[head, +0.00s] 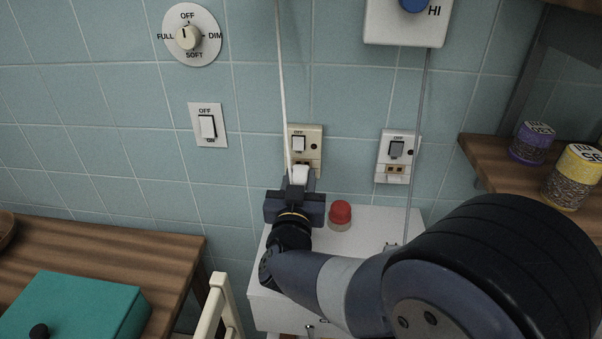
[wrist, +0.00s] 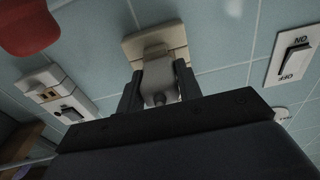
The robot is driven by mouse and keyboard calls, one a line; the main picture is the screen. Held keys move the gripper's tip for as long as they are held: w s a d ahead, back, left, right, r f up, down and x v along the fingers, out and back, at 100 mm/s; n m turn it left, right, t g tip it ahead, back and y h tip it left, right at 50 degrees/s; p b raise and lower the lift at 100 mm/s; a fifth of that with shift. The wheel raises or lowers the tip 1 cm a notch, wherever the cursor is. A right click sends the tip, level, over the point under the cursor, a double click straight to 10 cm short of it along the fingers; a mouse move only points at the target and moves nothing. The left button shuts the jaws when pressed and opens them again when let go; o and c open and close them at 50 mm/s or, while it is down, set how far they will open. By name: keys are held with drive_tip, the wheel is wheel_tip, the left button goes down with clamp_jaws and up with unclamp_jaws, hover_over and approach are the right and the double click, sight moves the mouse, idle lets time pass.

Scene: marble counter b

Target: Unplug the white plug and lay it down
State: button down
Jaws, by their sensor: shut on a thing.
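The white plug (head: 300,174) is at the lower part of the cream wall socket (head: 317,146), below its switch. A pale cord (head: 283,80) comes down from above to the plug. My gripper (head: 297,186) is shut on the plug, with one finger on each side. In the wrist view, the plug (wrist: 158,82) sits between the fingers of my gripper (wrist: 159,88), in front of the socket plate (wrist: 150,43). The plug covers the socket holes, and I cannot tell how far in it is.
A white box-like unit (head: 385,222) stands below, with a red-capped jar (head: 340,215) on it beside my gripper. A second socket (head: 397,157) is to the right. A teal box (head: 75,308) lies on the wooden counter (head: 160,252) at left. Spice jars (head: 532,143) stand on the right shelf.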

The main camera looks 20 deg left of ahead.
drive_tip(key=shift+v, duration=2.2)
drive_tip(key=s, duration=0.6)
drive_tip(key=shift+d, duration=0.45)
drive_tip(key=shift+s+r+p, duration=0.1)
drive_tip(key=shift+r+p, duration=0.1)
drive_tip(key=shift+p, duration=0.45)
drive_tip(key=g+h+p, duration=0.1)
drive_tip(key=g+p, duration=0.2)
drive_tip(key=p, duration=0.4)
drive_tip(key=g+h+p, duration=0.1)
drive_tip(key=g+p, duration=0.1)
drive_tip(key=p, duration=0.6)
drive_tip(key=shift+g, duration=0.4)
drive_tip(key=shift+f+g+p, duration=0.1)
drive_tip(key=shift+g+p, duration=0.2)
drive_tip(key=shift+p, duration=0.75)
